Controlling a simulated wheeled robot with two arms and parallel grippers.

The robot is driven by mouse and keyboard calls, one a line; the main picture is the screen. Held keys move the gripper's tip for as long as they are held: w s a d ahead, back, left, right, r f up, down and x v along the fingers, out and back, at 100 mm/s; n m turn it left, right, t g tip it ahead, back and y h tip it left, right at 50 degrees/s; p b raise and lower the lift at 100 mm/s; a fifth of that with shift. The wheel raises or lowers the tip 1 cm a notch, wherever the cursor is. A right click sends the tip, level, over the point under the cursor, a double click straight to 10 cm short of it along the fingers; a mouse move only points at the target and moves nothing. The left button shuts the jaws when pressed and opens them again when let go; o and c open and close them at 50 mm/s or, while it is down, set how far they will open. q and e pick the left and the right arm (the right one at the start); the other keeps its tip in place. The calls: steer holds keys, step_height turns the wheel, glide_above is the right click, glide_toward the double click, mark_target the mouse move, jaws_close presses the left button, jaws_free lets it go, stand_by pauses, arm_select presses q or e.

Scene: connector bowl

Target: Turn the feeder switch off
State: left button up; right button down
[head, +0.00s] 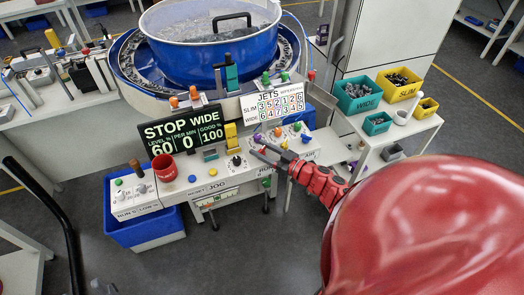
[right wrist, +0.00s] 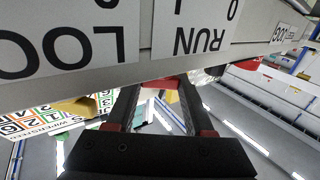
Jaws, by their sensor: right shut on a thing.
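The feeder's control panel (head: 292,137) carries coloured knobs on its top at the front of the machine. My right gripper (head: 258,146) reaches in from the right, low over this panel. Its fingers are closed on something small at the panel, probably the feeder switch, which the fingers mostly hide. In the right wrist view, the fingertips (right wrist: 162,84) meet the panel's edge just below a RUN label (right wrist: 201,40) marked 0 and 1, seen upside down; a bit of red shows between them. The switch position cannot be read. My left gripper is not in view.
A display (head: 182,137) reads STOP WIDE, 60, 0 and 100. The blue bowl (head: 205,52) stands behind. A red cup (head: 165,170) and a knob box (head: 135,193) stand left, above a blue crate (head: 147,231). Bins (head: 357,96) sit on the right table.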

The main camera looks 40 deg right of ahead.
steer(key=shift+d+f+n+g+y+b, duration=0.1)
steer(key=shift+f+n+g+y+b, duration=0.4)
steer(key=shift+y+b, duration=0.4)
steer(key=shift+r+n+g+y+b, duration=0.25)
steer(key=shift+n+g+y+b, duration=0.15)
steer(key=shift+n+y+b, duration=0.5)
